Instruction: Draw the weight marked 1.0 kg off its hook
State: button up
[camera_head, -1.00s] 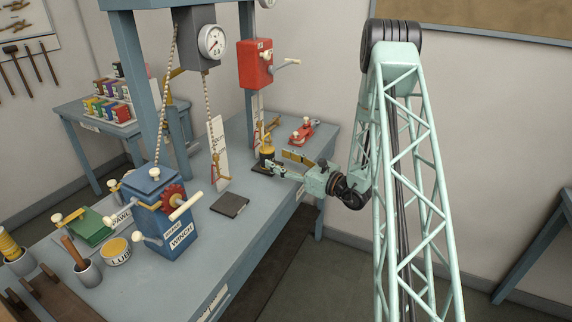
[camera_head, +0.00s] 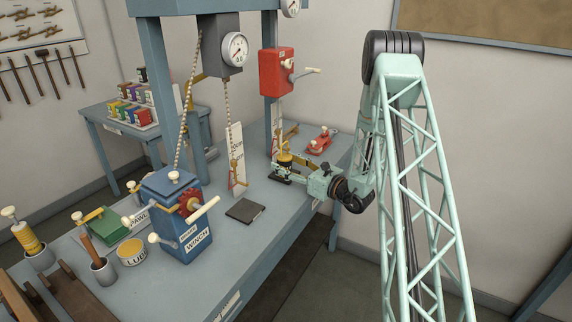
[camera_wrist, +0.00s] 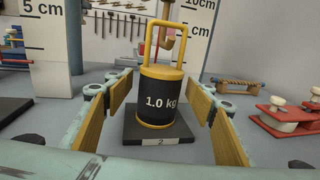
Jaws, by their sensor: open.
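The weight marked 1.0 kg (camera_wrist: 160,98) is a black cylinder with yellow rims and a tall yellow handle loop. It stands upright, on or just above a dark pad labelled 2 (camera_wrist: 185,133). A tan hook (camera_wrist: 169,40) shows at the top of the handle loop; whether it bears on the handle I cannot tell. My gripper (camera_wrist: 160,110) is open, with one yellow-padded finger on each side of the weight and gaps visible on both sides. In the head view the weight (camera_head: 285,159) is small and partly hidden by my gripper (camera_head: 291,170).
A blue winch (camera_head: 180,222) and an empty dark pad (camera_head: 246,211) are on the bench left of my gripper. A red crank box (camera_head: 276,72) is on the post behind. A red clamp-like piece (camera_head: 320,140) sits to the right. A scale board (camera_wrist: 50,45) stands left of the weight.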

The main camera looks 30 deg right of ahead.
jog(key=c, duration=1.3)
jog(key=shift+r, duration=0.1)
jog(key=shift+c, duration=1.1)
jog(key=shift+r, duration=0.2)
jog(key=shift+w+d+b+v, duration=0.1)
jog(key=shift+d+b+v, duration=0.15)
jog(key=shift+v, duration=0.95)
jog(key=shift+w+d+b+v, duration=0.15)
jog(key=shift+d+v, duration=0.1)
jog(key=shift+v, duration=1)
jog(key=shift+d+b+v, duration=0.2)
jog(key=shift+d+v, duration=0.05)
jog(key=shift+v, duration=0.95)
jog(key=shift+s+d+r, duration=0.1)
jog(key=shift+r, duration=0.1)
jog(key=shift+s+d+r+p, duration=0.25)
jog(key=shift+s+d+r, duration=0.1)
jog(key=shift+s+r, duration=0.25)
jog(key=shift+s+d+r+p, duration=0.3)
jog(key=shift+s+r, duration=0.2)
jog(key=shift+r, duration=0.2)
